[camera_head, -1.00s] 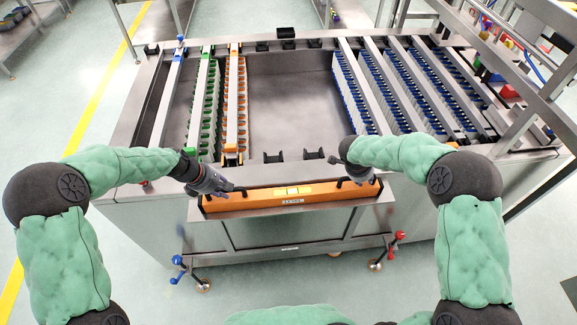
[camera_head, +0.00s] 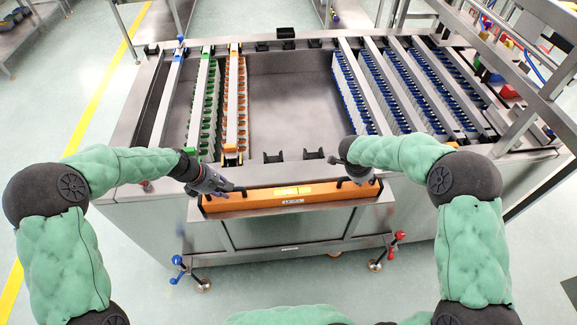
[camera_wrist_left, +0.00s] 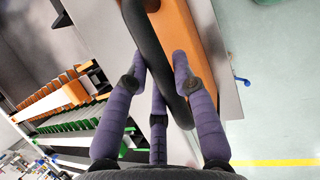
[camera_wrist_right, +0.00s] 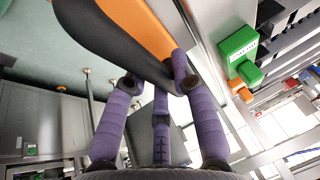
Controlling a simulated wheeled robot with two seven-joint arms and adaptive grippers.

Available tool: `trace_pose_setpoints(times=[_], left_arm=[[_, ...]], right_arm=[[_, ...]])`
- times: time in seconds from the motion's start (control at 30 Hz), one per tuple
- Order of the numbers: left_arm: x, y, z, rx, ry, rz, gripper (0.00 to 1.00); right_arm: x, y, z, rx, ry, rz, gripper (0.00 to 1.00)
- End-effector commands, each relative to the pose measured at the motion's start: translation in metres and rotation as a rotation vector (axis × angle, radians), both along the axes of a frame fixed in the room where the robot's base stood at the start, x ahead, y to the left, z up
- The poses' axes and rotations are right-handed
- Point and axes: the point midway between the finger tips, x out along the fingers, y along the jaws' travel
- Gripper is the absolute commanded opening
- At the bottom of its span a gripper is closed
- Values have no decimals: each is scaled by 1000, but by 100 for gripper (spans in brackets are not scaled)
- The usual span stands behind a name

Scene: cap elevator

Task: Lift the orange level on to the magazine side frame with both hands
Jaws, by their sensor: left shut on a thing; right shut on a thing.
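The long orange level (camera_head: 290,197) lies across the shelf at the front of the machine, its long side facing me, with a yellow patch in the middle. My left gripper (camera_head: 238,189) is shut on the black handle at its left end. In the left wrist view, the fingers (camera_wrist_left: 160,68) close around this dark handle (camera_wrist_left: 155,45), beside the orange body (camera_wrist_left: 196,50). My right gripper (camera_head: 345,180) is shut on the handle at the right end; the right wrist view shows its fingers (camera_wrist_right: 157,78) around the dark handle (camera_wrist_right: 105,40). I cannot tell whether the level touches the shelf.
The front shelf (camera_head: 225,213) juts out below the level. Behind it are the machine's open bay (camera_head: 290,110), black brackets (camera_head: 273,157), an orange rack (camera_head: 232,100), a green rack (camera_head: 203,100) and several blue-toothed racks (camera_head: 400,90). Metal posts stand at the right.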

Motion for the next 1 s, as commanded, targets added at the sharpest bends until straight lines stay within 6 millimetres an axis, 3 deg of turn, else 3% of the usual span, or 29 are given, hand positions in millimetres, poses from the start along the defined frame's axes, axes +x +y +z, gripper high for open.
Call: trace_pose_setpoints(times=[0.1, 0.13, 0.2, 0.43, 0.47, 0.53, 0.57, 1.0], left_arm=[[0, 0, 0, 0, -1, 0, 0], [0, 0, 0, 0, -1, 0, 34], [0, 0, 0, 0, 0, 0, 53], [0, 0, 0, 0, 1, 0, 53], [-3, -1, -3, -1, 8, -2, 53], [-2, -1, -3, -1, 7, -2, 53], [-2, -1, -3, -1, 7, -2, 53], [-1, 1, 2, 0, 2, 0, 53]], right_arm=[[2, -1, 3, -3, -5, 1, 0], [2, -1, 3, -3, -5, 1, 0], [2, -1, 3, -3, -5, 1, 0], [2, -1, 3, -4, -5, 1, 0], [0, 0, 0, -2, 2, 2, 29], [0, 0, 0, -2, 2, 2, 48], [0, 0, 0, -2, 2, 2, 53], [0, 0, 2, -1, 0, 1, 53]])
